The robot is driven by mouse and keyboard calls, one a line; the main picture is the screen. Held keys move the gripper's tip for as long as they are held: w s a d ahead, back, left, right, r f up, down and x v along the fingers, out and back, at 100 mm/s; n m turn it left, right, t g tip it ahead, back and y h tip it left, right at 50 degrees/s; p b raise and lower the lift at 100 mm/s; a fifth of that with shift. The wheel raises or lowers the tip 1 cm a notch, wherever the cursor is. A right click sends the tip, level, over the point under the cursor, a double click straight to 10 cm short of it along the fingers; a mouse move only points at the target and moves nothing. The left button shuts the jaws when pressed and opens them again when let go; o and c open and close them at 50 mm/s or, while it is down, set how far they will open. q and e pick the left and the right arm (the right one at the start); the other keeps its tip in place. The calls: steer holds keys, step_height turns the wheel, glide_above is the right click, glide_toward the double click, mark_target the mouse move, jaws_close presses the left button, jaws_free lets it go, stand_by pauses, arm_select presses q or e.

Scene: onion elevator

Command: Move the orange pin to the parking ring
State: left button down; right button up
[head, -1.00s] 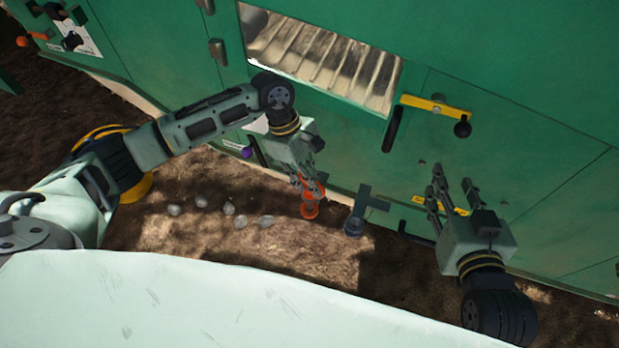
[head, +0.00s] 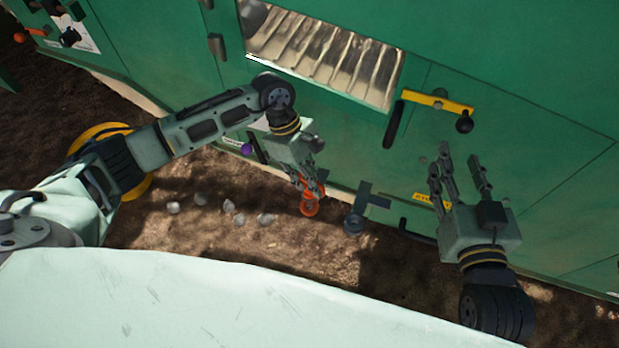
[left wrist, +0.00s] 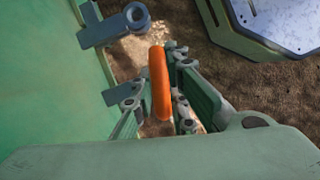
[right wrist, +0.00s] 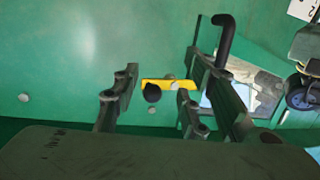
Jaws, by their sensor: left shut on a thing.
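The orange pin (head: 310,209) is between the fingers of my left gripper (head: 309,187), which is shut on it. In the left wrist view the pin's orange loop (left wrist: 159,82) stands edge-on between the fingers. Its lower end is hard to make out. The parking ring (head: 354,222), a dark blue-grey ring on a bracket at the green machine's side, is just right of the pin in the head view. It also shows at the top of the left wrist view (left wrist: 137,16), apart from the pin. My right gripper (head: 460,160) is open and empty before the machine's panel.
The green machine (head: 520,90) fills the back. A yellow bar with a black knob (head: 438,103) and a black handle (head: 394,126) are on its panel. A purple knob (head: 247,149) is left of my left gripper. Several pale onions or stones (head: 229,207) lie on the ground.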

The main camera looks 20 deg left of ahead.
mark_target(309, 190)
arm_select(q)
steer(key=shift+f+b, duration=0.3)
steer(key=shift+f, duration=0.1)
steer(key=shift+f+b, duration=0.7)
steer(key=shift+f, duration=0.05)
steer(key=shift+f+b, duration=0.7)
steer(key=shift+f, duration=0.1)
steer(key=shift+f+b, duration=0.35)
arm_select(e)
steer(key=s+r+t+y, duration=0.2)
steer(key=r+t, duration=0.3)
steer(key=r, duration=0.3)
steer(key=s+r+t+y, duration=0.1)
steer(key=s+r+t, duration=0.3)
steer(key=r, duration=0.5)
steer(key=shift+s+a+r+t+y, duration=0.2)
steer(key=shift+a+t+y, duration=0.2)
steer(key=shift+t, duration=0.4)
steer(key=shift+r, duration=0.1)
stand_by(0.3)
arm_select(q)
steer(key=c, duration=1.6)
jaws_free()
steer(key=shift+c, duration=0.2)
arm_select(e)
steer(key=shift+d, duration=0.1)
